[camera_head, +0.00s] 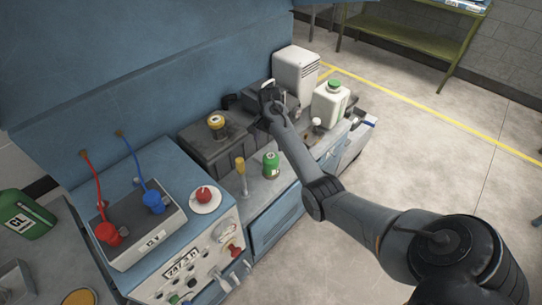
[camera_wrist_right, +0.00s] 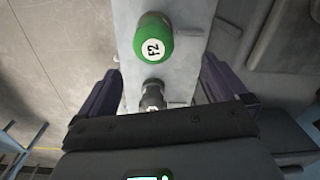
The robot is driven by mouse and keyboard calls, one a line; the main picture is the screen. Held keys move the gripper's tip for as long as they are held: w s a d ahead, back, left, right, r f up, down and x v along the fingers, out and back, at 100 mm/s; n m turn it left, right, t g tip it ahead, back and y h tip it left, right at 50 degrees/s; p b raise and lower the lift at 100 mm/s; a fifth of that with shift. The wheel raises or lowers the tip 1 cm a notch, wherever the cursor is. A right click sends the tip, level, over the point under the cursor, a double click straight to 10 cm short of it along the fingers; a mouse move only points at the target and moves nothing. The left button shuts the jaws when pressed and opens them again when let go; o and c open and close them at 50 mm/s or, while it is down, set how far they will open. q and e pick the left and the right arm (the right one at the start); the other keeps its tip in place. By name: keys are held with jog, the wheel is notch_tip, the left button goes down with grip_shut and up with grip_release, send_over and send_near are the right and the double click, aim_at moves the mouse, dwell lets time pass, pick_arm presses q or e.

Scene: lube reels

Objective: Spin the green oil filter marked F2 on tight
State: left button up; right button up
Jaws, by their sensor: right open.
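The green oil filter marked F2 (camera_wrist_right: 152,42) shows in the right wrist view, on a pale grey surface beyond my fingertips. A small dark cylindrical part (camera_wrist_right: 152,95) sits nearer, between the lines of my fingers. My right gripper (camera_wrist_right: 160,70) is open, with nothing held between its fingers. In the head view my right gripper (camera_head: 271,93) is over the far part of the bench, by dark equipment. A green cylinder (camera_head: 271,164) stands on the bench nearer; its marking is not readable there, so I cannot tell if it is F2. My left gripper is out of view.
A yellow-handled tool (camera_head: 240,166) stands left of the green cylinder. A white jug with a green cap (camera_head: 330,103) and a white ribbed container (camera_head: 296,75) stand at the far end. A dark box with a yellow cap (camera_head: 214,140) lies behind. Open floor is at right.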

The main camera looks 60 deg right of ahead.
aim_at(271, 156)
jog(key=f, duration=0.2)
jog(key=shift+s+f+b, duration=0.3)
jog(key=shift+s+f, duration=0.1)
notch_tip(271, 156, down, 9)
jog(key=shift+r+b, duration=0.1)
jog(key=shift+b, duration=1.1)
jog(key=shift+f, duration=0.75)
jog(key=shift+c, duration=0.2)
